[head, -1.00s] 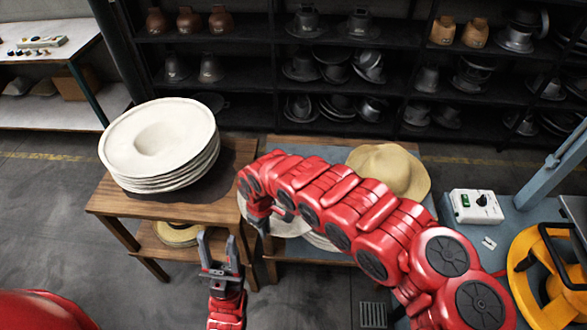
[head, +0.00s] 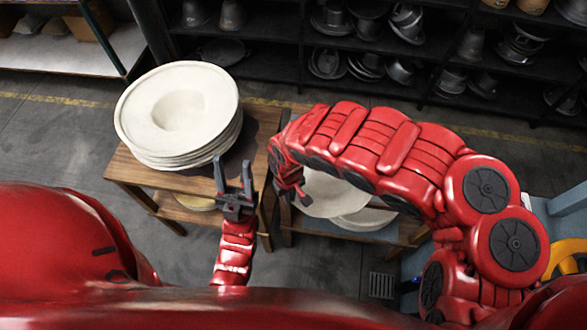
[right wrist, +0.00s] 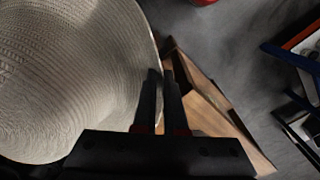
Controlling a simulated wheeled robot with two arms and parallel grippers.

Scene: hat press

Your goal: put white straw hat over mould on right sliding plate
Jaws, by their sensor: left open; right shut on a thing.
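The white straw hat (head: 325,194) hangs from my right gripper (head: 294,193), partly hidden behind my right arm in the head view. In the right wrist view the woven hat (right wrist: 65,75) fills the left side, and my right gripper (right wrist: 164,88) is shut on its brim edge. My left gripper (head: 233,172) points up, open and empty, in front of the left wooden stand. The mould and the right sliding plate do not show now.
A stack of white hats (head: 205,85) sits on the left wooden stand (head: 133,172). More pale hats (head: 364,220) lie low behind my right arm. Dark shelves (head: 275,60) with metal moulds line the back. A yellow part (head: 568,252) is at the right edge.

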